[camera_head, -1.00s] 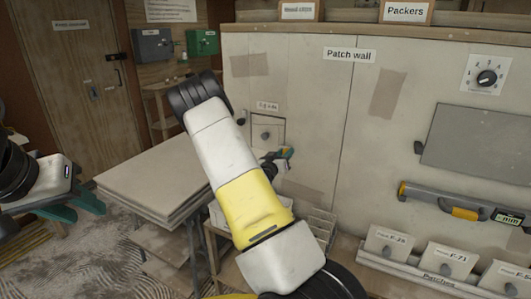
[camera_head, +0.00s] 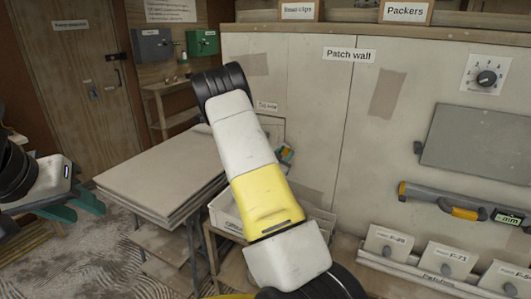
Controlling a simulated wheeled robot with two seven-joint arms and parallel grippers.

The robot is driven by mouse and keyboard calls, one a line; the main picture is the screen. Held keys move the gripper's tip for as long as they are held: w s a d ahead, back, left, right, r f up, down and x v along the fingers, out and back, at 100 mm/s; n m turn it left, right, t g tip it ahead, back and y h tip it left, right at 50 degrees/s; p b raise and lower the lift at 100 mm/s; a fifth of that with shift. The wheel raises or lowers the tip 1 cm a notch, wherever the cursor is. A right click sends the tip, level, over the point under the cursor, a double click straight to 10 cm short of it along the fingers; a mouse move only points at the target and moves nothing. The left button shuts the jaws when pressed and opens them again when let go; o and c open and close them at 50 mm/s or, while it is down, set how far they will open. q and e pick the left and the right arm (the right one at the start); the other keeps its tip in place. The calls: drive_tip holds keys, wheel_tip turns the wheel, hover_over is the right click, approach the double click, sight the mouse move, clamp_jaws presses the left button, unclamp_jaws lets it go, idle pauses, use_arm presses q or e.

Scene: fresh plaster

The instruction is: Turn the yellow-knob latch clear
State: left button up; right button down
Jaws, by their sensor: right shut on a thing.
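The hatch in the patch wall has a thin frame (camera_head: 284,128), and my right arm now covers most of it. Its knob and left side are hidden. My right gripper (camera_head: 285,153) shows only in part past the arm, at the hatch's right edge. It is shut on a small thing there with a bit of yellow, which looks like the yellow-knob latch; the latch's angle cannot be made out.
A table with stacked boards (camera_head: 150,172) stands left of the wall. A white bin (camera_head: 226,213) is below the hatch. To the right are a grey panel (camera_head: 478,140), a level-like tool (camera_head: 440,200), a dial (camera_head: 486,78) and a rack of patches (camera_head: 440,272).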

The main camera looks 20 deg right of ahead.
drive_tip(key=m, duration=0.5)
drive_tip(key=shift+s+d+f+m, duration=0.1)
drive_tip(key=shift+m, duration=0.3)
drive_tip(key=m, duration=0.5)
drive_tip(key=shift+m, duration=0.3)
drive_tip(key=shift+f, duration=0.1)
drive_tip(key=c, duration=1.1)
unclamp_jaws()
drive_tip(key=v, duration=0.8)
